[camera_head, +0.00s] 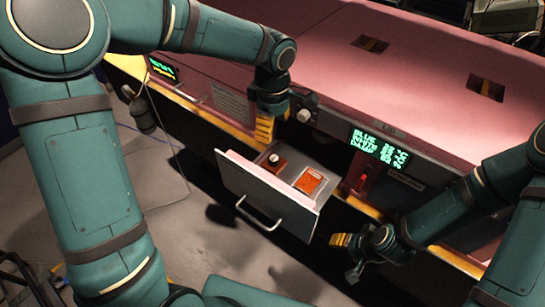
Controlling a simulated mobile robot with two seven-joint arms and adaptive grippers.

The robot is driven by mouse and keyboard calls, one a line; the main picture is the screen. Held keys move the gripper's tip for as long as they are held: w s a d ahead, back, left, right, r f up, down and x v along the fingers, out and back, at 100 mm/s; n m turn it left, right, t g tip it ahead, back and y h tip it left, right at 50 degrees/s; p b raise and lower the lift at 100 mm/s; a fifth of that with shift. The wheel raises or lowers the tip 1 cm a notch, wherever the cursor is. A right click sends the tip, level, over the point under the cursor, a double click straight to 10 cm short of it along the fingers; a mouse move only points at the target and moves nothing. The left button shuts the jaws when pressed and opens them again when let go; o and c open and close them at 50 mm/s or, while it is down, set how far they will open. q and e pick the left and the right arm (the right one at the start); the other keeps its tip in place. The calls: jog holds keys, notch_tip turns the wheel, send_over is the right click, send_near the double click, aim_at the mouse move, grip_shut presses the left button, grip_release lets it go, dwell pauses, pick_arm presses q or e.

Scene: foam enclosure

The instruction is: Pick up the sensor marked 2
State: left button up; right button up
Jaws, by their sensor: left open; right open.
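An open drawer (263,202) with a pale front and a bar handle sticks out from the pink enclosure. Inside it lie two small things: an orange-brown block with a round dark knob or dial (276,162) at the left, and a flat orange piece in a light frame (309,181) at the right. I cannot read a number on either, so I cannot tell which is sensor 2. My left gripper (264,130), with yellow fingers, is open and points down above and behind the drawer's left part. My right gripper (347,253) is open and empty, right of the drawer and apart from it.
The pink enclosure (330,60) has two square openings in its top. A green-lit display (380,147) and a red part (363,180) sit right of the drawer. A round knob (304,115) is on the front panel. Grey floor lies before the drawer.

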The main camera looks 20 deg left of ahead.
aim_at(274, 158)
pick_arm(q)
notch_tip(274, 158, down, 12)
jog(key=shift+d+f, duration=0.15)
jog(key=shift+f, duration=0.1)
grip_shut()
dwell(0.4)
